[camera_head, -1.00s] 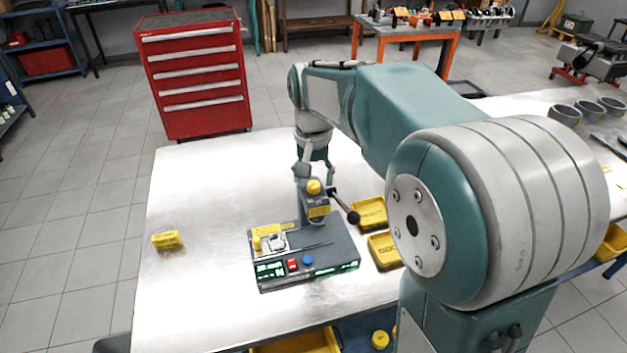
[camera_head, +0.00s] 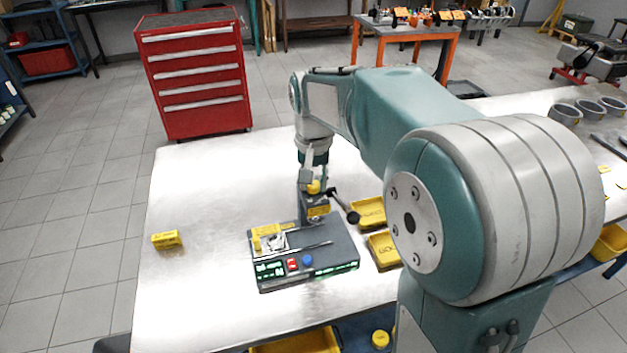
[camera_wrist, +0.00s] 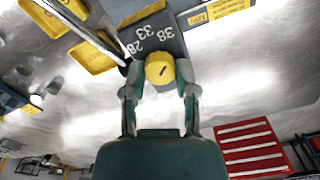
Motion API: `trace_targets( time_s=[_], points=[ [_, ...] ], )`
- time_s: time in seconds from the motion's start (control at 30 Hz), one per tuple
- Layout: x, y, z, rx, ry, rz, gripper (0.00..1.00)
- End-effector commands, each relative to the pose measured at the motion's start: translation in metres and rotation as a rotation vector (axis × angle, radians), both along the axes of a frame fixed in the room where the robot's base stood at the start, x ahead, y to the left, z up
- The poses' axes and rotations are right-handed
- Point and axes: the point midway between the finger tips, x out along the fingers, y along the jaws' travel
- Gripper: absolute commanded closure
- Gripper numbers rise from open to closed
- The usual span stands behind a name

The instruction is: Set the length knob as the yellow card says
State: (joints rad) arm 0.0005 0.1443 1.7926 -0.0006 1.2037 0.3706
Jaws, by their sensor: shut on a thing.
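The length knob (camera_wrist: 160,69) is a yellow round knob with a dark pointer line, on a dark block of the bench machine. In the wrist view the numbers 28, 33 and 38 (camera_wrist: 150,38) show beside it. My gripper (camera_wrist: 159,88) is shut on the knob, one finger on each side. In the head view the knob (camera_head: 313,187) sits atop the machine's post below my gripper (camera_head: 312,178). The machine (camera_head: 304,262) has a green-lit display, a red switch and a blue button.
Two yellow trays (camera_head: 369,212) stand right of the machine. A black-knobbed lever (camera_head: 351,216) sticks out beside the post. Grey rings (camera_head: 565,114) lie at the far right. A red drawer cabinet (camera_head: 195,80) stands behind.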

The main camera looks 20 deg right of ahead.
Motion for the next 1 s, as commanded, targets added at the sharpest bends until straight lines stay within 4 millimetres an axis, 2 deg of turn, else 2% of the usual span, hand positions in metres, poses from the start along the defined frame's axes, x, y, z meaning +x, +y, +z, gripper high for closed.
trace_targets(
  time_s=[0.27, 0.7, 1.0],
  points=[
    [-0.0001, 0.0008, -0.0012, 0.002, 0.003, 0.154, 1.00],
    [-0.0003, 0.0012, -0.0015, 0.002, 0.004, 0.541, 1.00],
    [-0.0005, 0.0013, -0.0016, 0.002, 0.004, 0.739, 1.00]
  ],
)
